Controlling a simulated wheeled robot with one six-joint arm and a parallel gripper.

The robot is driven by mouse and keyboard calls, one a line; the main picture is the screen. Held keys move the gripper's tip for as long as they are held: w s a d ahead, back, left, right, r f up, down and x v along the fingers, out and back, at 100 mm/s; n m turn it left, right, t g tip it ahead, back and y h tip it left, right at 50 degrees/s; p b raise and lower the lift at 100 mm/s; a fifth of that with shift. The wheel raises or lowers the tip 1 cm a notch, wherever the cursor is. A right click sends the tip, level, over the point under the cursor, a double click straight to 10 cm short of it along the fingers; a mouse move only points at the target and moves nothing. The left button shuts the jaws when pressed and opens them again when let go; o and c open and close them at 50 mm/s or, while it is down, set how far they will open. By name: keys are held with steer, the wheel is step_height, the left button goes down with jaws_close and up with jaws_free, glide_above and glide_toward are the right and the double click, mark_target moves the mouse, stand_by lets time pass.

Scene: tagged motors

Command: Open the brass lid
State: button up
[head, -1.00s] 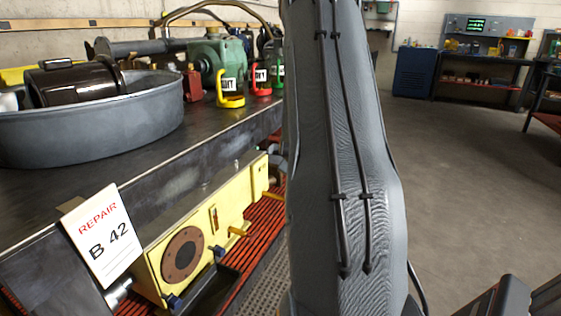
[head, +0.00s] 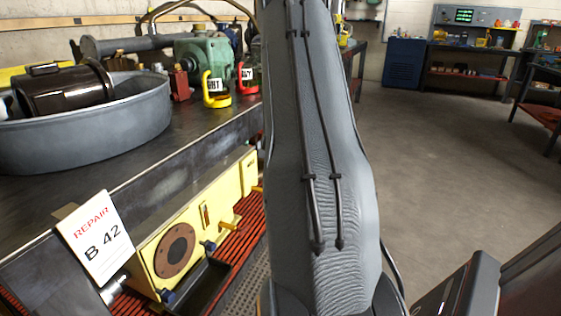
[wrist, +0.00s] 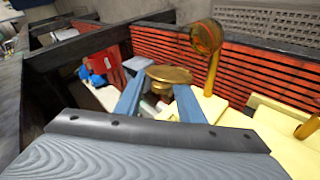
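A round brass piece (wrist: 169,75), apparently the lid, shows in the wrist view just beyond my fingertips, with a narrower brass part under it. A second round amber-brass disc (wrist: 206,37) stands on a yellow stem to its upper right. I cannot tell how the two are joined. My gripper (wrist: 160,88) has its two blue-grey fingers apart, with the brass piece in line with the gap. I cannot tell if they touch it. In the head view my arm hides the gripper, and no brass lid shows there.
A yellow housing (head: 190,243) sits below the bench edge, beside red slats (head: 243,231) and a "REPAIR B 42" card (head: 95,238). Open floor (head: 445,150) lies to the right.

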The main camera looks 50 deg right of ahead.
steer(key=shift+w+a, duration=0.1)
steer(key=shift+a, duration=0.1)
steer(key=shift+a+r, duration=0.25)
steer(key=shift+r, duration=0.15)
steer(key=p+v, duration=0.1)
steer(key=v, duration=0.6)
steer(key=shift+f+p, duration=0.15)
steer(key=shift+p, duration=0.15)
steer(key=shift+s+d, duration=0.1)
steer(key=shift+s, duration=0.2)
